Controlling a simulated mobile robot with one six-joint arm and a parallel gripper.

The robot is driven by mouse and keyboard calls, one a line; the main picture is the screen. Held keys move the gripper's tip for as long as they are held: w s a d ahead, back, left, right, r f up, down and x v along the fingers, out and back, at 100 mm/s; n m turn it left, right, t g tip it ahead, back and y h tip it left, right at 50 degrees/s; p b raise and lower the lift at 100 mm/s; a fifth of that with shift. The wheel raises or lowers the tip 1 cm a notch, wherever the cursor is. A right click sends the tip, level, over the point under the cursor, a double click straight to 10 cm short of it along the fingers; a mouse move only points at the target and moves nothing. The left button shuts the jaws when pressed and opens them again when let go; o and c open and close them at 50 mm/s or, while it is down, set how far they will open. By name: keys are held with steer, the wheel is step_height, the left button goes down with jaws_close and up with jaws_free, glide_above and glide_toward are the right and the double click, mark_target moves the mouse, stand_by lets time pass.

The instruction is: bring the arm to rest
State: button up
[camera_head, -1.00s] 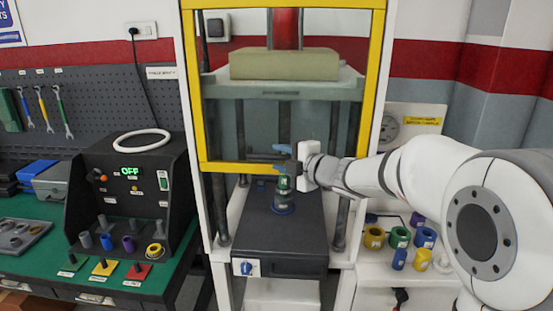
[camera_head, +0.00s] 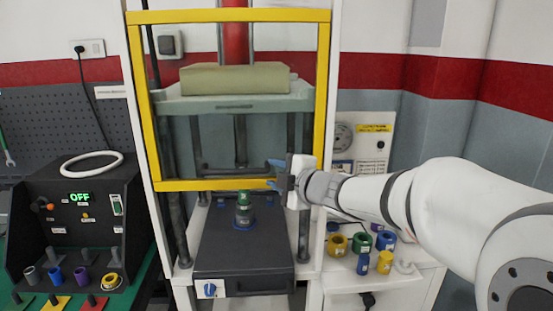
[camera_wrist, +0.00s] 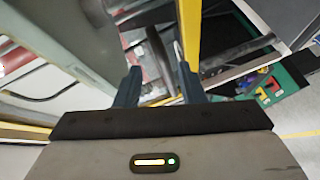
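My arm reaches in from the right in the head view. My gripper (camera_head: 275,176) is up near the lower yellow bar of the press frame, above and to the right of a green cylindrical piece (camera_head: 244,212). The piece stands upright on the dark press base (camera_head: 222,257), apart from my fingers. In the wrist view, the two blue fingers of my gripper (camera_wrist: 160,82) are spread with nothing between them.
The yellow press frame (camera_head: 325,95) is close to my gripper. A black test box reading OFF (camera_head: 80,198) stands at left. Several coloured rings, including a yellow one (camera_head: 336,244), sit on the white shelf at right.

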steer(key=s+d+f+m+h, duration=0.3)
steer(key=s+d+m+h, duration=0.15)
steer(key=d+m, duration=0.3)
steer(key=s+d+f+m+h, duration=0.3)
steer(key=d+m+h, duration=0.3)
steer(key=d, duration=0.3)
steer(key=s+f+m+g, duration=0.4)
steer(key=s+f, duration=0.1)
steer(key=s, duration=0.5)
steer(key=s+d+f+m+g, duration=0.1)
steer(key=s+f+m+g, duration=0.4)
steer(key=s, duration=0.6)
steer(key=shift+d, duration=0.2)
